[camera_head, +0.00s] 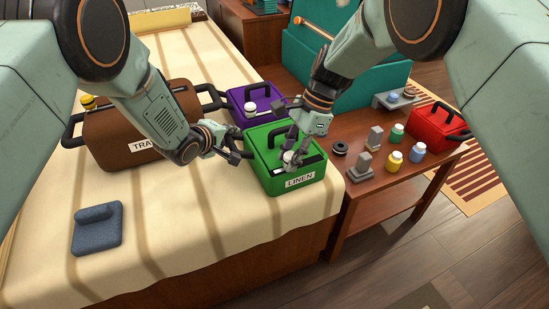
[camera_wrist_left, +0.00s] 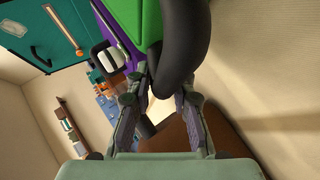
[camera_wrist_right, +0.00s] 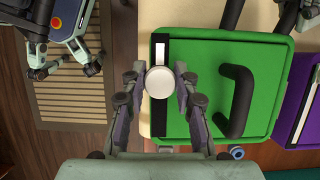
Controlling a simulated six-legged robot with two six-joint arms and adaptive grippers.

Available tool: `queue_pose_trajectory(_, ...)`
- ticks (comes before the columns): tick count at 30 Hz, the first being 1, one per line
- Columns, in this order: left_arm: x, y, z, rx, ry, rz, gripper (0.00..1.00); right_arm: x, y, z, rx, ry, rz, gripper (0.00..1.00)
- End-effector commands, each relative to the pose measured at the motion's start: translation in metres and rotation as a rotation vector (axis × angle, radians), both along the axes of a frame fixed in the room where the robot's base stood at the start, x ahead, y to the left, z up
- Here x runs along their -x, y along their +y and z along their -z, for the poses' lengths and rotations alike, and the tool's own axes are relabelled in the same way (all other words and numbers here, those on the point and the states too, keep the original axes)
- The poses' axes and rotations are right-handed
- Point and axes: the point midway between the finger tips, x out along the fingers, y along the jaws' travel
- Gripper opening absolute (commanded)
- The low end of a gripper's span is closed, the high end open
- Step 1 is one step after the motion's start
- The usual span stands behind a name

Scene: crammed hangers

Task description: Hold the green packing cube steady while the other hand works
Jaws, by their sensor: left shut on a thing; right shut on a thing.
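The green packing cube (camera_head: 318,172), labelled LINEN, sits at the bed's right corner. Its black top handle stands up, and a black slot with a white knob (camera_wrist_right: 160,82) runs along its lid. My left gripper (camera_head: 238,156) is at the cube's left side, shut on its black side handle (camera_wrist_left: 182,50); the exact contact is partly hidden. The right wrist view shows the knob between the fingertips.
A brown case (camera_head: 105,148) and a purple cube (camera_head: 240,97) stand close by on the bed (camera_head: 180,225). A blue-grey item (camera_head: 97,230) lies at the front left. The side table (camera_head: 345,218) holds several bottles, grey blocks and a red case (camera_head: 432,122).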

Motion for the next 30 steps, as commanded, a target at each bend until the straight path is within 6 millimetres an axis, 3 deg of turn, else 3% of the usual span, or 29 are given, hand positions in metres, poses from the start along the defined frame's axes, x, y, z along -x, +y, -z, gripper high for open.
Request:
queue_pose_trajectory(26,0.002,0.002,0.004,-0.004,0.010,-0.003,0.00,-0.031,-0.073,0.001,0.002,0.002,0.001,0.00)
queue_pose_trajectory(27,0.002,0.002,0.004,-0.004,0.010,-0.003,0.00,-0.030,-0.073,0.001,0.002,0.003,0.000,0.32)
queue_pose_trajectory(30,0.002,0.002,0.004,-0.004,0.010,-0.003,0.00,-0.030,-0.072,0.001,0.002,0.003,0.000,0.40)
